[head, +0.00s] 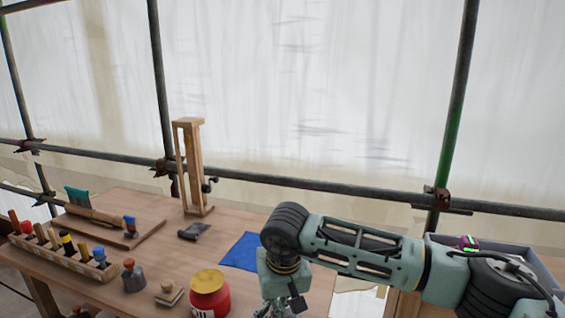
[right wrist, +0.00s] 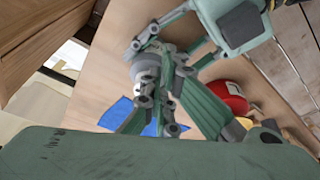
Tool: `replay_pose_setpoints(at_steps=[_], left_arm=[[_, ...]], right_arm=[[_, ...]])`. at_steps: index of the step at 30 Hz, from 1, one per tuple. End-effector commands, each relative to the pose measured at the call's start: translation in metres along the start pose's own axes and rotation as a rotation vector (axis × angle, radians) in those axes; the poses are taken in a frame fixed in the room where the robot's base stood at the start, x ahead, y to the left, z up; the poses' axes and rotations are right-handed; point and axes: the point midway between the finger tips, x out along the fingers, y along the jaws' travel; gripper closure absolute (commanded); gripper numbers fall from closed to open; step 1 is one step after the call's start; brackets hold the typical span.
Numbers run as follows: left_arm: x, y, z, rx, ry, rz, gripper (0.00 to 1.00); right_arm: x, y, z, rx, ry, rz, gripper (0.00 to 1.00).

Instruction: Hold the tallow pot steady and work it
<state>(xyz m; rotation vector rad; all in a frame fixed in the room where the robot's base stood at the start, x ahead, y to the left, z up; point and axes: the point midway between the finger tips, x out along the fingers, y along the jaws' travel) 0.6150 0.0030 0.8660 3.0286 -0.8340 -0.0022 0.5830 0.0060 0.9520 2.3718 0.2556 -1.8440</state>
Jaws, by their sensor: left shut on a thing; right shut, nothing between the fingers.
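A blue cloth (head: 242,252) lies beside my arm on the wooden bench (head: 150,215). A rack of several coloured tools (head: 62,250), a grey bottle (head: 133,278) and a wooden block (head: 169,293) are left. A wooden stand (head: 194,165) rises behind. A grey tray (head: 520,255) is right.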

Motion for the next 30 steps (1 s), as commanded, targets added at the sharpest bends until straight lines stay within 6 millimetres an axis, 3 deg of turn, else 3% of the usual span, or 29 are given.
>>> replay_pose_setpoints(at_steps=[30], left_arm=[[0.000, -0.001, -0.001, -0.001, 0.004, 0.000, 0.87]], right_arm=[[0.004, 0.027, 0.003, 0.009, -0.006, 0.016, 1.00]])
